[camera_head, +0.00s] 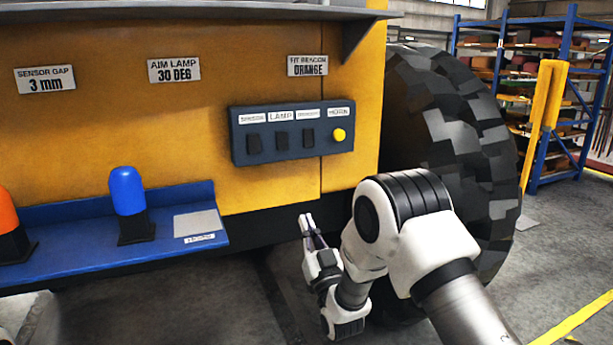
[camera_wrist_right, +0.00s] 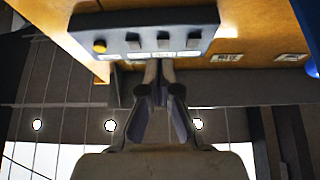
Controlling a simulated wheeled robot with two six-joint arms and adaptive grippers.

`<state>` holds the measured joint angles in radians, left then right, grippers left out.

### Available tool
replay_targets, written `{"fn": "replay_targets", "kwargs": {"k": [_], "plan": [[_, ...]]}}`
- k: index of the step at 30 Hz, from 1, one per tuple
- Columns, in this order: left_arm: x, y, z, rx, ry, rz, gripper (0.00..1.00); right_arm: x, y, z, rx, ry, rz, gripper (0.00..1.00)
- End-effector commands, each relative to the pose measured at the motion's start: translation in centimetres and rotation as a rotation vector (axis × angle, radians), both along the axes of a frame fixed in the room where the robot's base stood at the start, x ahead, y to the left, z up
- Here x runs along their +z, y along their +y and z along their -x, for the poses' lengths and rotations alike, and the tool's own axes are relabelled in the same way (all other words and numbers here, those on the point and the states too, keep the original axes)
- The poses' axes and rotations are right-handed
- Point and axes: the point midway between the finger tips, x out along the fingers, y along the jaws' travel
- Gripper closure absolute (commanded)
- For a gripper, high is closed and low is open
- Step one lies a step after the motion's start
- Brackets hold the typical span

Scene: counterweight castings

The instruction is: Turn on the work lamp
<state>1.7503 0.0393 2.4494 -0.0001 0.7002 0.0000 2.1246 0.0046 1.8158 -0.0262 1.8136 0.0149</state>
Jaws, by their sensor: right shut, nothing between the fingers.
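A dark blue switch panel (camera_head: 292,133) is mounted on the yellow machine side in the head view. It has several black rocker switches and a round yellow button (camera_head: 339,134). The middle rocker (camera_head: 281,139) sits under a label reading LAMP. The panel also shows upside down in the right wrist view (camera_wrist_right: 125,35). My right gripper (camera_head: 306,220) is shut and empty, its fingertips pointing up below the panel, apart from the switches in the head view. In the wrist view its tips (camera_wrist_right: 159,64) appear at the panel's label edge. No work lamp is identifiable. My left gripper is out of view.
A blue shelf (camera_head: 75,255) holds a blue beacon (camera_head: 128,203) and an orange beacon (camera_head: 9,220) left of my right arm. A large tyre (camera_head: 450,130) stands right behind the arm. A dark ledge (camera_head: 200,8) juts out above the panel. The panel's front is unobstructed.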

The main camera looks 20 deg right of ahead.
Motion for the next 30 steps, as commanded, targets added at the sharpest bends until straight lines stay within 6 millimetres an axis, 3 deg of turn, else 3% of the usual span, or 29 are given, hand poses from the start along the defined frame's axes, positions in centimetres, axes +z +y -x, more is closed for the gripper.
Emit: {"fn": "replay_targets", "kwargs": {"k": [1, 3, 6, 19, 30], "plan": [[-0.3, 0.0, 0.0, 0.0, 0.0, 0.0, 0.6, 2.3, 0.2, -0.3, 0.003, -0.049, 0.002, 1.0], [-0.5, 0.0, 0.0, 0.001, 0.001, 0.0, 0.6, 4.8, 0.3, -0.2, 0.005, -0.091, 0.003, 1.0], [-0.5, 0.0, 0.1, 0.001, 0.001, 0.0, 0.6, 6.4, 0.3, -0.1, 0.005, -0.115, 0.004, 1.0], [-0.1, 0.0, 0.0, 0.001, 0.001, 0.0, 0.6, 7.1, 0.3, -0.7, 0.004, -0.114, 0.003, 1.0], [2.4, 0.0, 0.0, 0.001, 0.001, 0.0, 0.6, 11.7, 0.5, -6.4, 0.004, -0.115, 0.003, 1.0]]}}
